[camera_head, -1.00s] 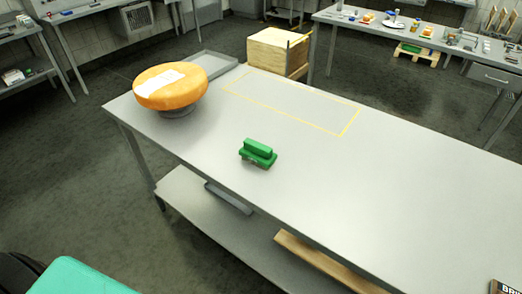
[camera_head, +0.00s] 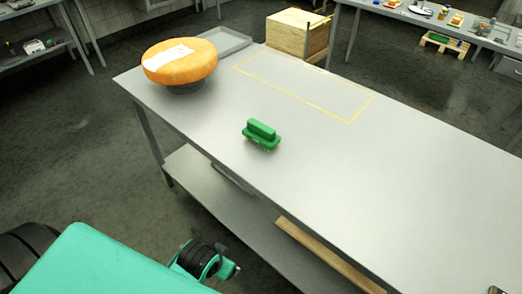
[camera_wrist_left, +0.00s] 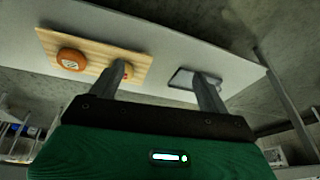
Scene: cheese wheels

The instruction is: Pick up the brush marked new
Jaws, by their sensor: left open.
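A green brush (camera_head: 262,134) lies on the grey metal table (camera_head: 330,150), near its front edge; its bristles face down. No marking on it can be read. My left gripper (camera_wrist_left: 160,72) shows in the left wrist view, its two fingers spread apart with nothing held between them. In the head view only part of my teal arm shows at the lower left, in front of the table and apart from the brush. My right gripper is not in view.
An orange cheese wheel (camera_head: 180,61) sits on a dark stand at the table's left end, near a grey tray (camera_head: 228,43). A yellow outlined rectangle is empty. The left wrist view shows a wooden board (camera_wrist_left: 100,58) with an orange round piece (camera_wrist_left: 71,59) and a dark-rimmed tray (camera_wrist_left: 181,79).

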